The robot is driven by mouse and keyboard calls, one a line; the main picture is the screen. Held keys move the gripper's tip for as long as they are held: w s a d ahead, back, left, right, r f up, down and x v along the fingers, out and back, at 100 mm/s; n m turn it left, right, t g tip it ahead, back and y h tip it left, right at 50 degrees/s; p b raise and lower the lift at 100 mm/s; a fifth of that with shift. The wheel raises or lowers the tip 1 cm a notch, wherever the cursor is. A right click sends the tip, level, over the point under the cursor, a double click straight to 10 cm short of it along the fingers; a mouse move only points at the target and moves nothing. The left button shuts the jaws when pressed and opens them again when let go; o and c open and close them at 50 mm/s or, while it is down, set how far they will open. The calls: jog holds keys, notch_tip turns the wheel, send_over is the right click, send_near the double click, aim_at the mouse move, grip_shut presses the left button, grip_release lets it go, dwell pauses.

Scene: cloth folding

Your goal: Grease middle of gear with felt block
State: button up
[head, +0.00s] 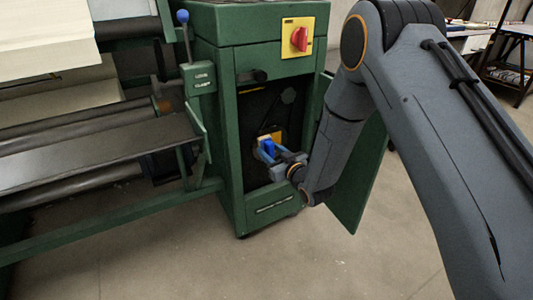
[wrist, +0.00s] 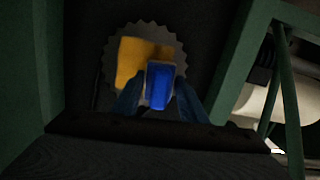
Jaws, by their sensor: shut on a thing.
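My gripper (head: 268,153) reaches into the open cabinet of the green machine. Its fingers are shut on a small block with a blue body (head: 268,146); the block also shows between the fingertips in the wrist view (wrist: 160,84). The felt side of the block is not clear. A dark toothed gear (wrist: 176,42) stands behind the block in the wrist view, with a yellow patch (wrist: 131,62) on its face, left of the block. The gear's middle is partly hidden by the block. I cannot tell whether the block touches the gear.
The green cabinet frame (head: 235,130) surrounds the opening closely, and its door (head: 357,170) hangs open on the right. A red switch on a yellow plate (head: 287,50) sits above. A lever (head: 187,40) and rollers (head: 60,190) are left. Floor in front is clear.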

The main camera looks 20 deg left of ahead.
jog(key=shift+w+d, duration=1.7)
jog(key=shift+w, duration=0.25)
jog(key=shift+s, duration=0.1)
jog(key=shift+f+p+v, duration=0.2)
jog(key=shift+p+v, duration=0.5)
jog(key=shift+v, duration=0.75)
jog(key=shift+f+p+v, duration=0.15)
jog(key=shift+p+v, duration=0.5)
jog(key=shift+v, duration=0.8)
jog(key=shift+s+d, duration=0.1)
jog(key=shift+p+v, duration=0.65)
jog(key=shift+v, duration=0.8)
jog(key=shift+f, duration=0.15)
